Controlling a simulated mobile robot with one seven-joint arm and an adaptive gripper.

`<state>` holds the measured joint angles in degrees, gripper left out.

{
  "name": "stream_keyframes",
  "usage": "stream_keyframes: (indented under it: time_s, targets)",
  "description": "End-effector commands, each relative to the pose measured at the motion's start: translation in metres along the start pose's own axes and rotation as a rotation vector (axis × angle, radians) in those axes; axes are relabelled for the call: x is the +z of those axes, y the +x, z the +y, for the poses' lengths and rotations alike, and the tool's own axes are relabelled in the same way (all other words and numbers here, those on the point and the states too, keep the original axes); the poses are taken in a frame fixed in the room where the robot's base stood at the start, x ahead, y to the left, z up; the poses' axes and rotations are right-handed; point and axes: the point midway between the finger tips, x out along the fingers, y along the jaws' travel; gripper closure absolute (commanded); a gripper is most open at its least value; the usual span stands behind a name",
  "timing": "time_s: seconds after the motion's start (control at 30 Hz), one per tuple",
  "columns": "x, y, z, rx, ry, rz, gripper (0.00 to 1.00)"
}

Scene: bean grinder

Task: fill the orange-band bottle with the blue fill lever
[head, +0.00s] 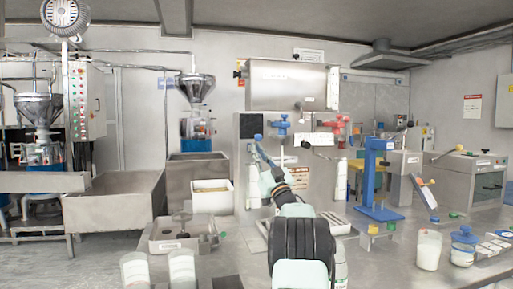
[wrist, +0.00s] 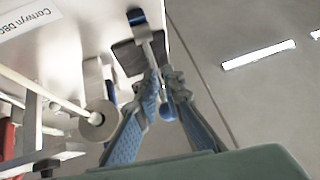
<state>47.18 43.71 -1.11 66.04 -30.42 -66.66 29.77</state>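My gripper (head: 261,158) reaches up at the front of the steel filling machine (head: 287,84), left of a blue valve (head: 281,127). In the wrist view the fingers of my gripper (wrist: 160,82) converge on a thin metal lever with a blue ball end (wrist: 167,113); they look closed around its rod, with the ball between the fingers. A white bottle (head: 253,187) stands upright below the gripper, at the machine's left side. A pale cylinder end (wrist: 98,122) shows left of the fingers in the wrist view. I cannot make out an orange band on any bottle.
A red valve (head: 334,124) sits on the machine's right, above another white bottle (head: 340,181). A blue press stand (head: 378,180) is right of it. A white jar (head: 428,250) and a blue-lidded jar (head: 463,246) stand on the right worktop. A white bin (head: 212,197) is left.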

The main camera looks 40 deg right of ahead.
Motion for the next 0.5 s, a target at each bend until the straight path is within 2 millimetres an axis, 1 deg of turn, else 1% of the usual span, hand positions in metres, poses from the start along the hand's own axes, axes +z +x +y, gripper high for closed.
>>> stream_keyframes:
  time_s: [0.03,0.1,0.3,0.5]
  targets:
    - [-0.0043,0.0011,0.0012,0.001,-0.003,0.006,0.82]
    - [-0.0057,0.0015,0.0014,0.001,-0.004,0.009,0.74]
    - [-0.0079,0.0021,0.0016,0.001,-0.005,0.013,0.74]
    - [0.0005,-0.0043,0.0018,0.001,-0.004,0.009,0.74]
